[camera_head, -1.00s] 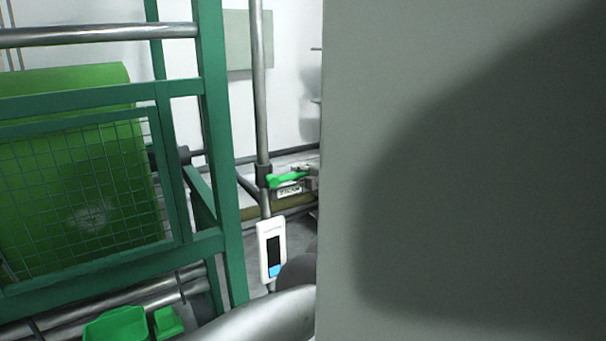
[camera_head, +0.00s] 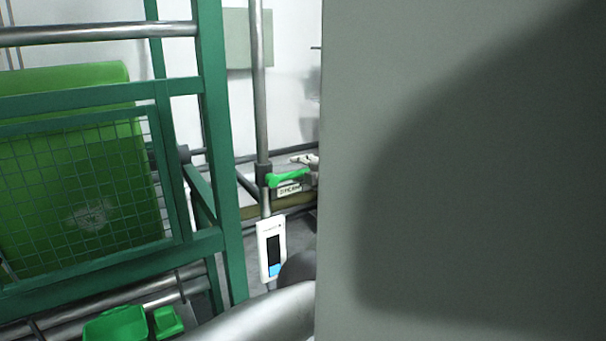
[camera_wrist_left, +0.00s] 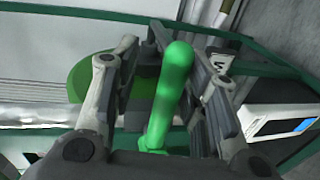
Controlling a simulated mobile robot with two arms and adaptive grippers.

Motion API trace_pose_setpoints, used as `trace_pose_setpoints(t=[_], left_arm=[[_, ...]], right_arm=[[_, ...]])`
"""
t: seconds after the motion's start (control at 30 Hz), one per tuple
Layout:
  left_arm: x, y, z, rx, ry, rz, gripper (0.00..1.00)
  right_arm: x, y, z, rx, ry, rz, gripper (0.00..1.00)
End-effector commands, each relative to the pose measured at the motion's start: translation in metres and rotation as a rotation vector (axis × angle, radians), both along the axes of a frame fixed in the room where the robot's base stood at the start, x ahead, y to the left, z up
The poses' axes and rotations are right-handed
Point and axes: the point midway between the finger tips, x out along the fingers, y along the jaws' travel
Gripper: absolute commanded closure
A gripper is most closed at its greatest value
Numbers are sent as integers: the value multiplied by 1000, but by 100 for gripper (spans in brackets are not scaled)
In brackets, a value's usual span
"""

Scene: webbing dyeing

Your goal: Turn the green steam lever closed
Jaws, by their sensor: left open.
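The green steam lever (camera_head: 288,179) sits on a vertical metal pipe, extending to the right from a dark valve body (camera_head: 263,174). A small lettered tag (camera_head: 289,190) is just below it. My left gripper (camera_head: 307,170) is at the lever's right end, partly hidden by a large grey panel. In the left wrist view the lever (camera_wrist_left: 172,85) runs lengthwise between the two spread fingers of this gripper (camera_wrist_left: 163,52). The fingers stand on both sides of it, with a visible gap at the left finger. Contact at the right finger is unclear. My right gripper is not in view.
The large grey panel (camera_head: 450,150) fills the right of the head view. A green frame with a mesh guard (camera_head: 80,190) stands at left. A white device with a dark and blue display (camera_head: 271,248) is below the lever. Green bins (camera_head: 116,325) are at lower left.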

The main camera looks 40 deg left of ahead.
Motion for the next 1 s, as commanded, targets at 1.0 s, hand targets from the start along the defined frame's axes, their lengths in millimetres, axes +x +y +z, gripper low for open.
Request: trace_pose_setpoints(t=[1.0], left_arm=[[1, -1, 80, 32, 29, -8, 81]], right_arm=[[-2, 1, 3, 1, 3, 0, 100]])
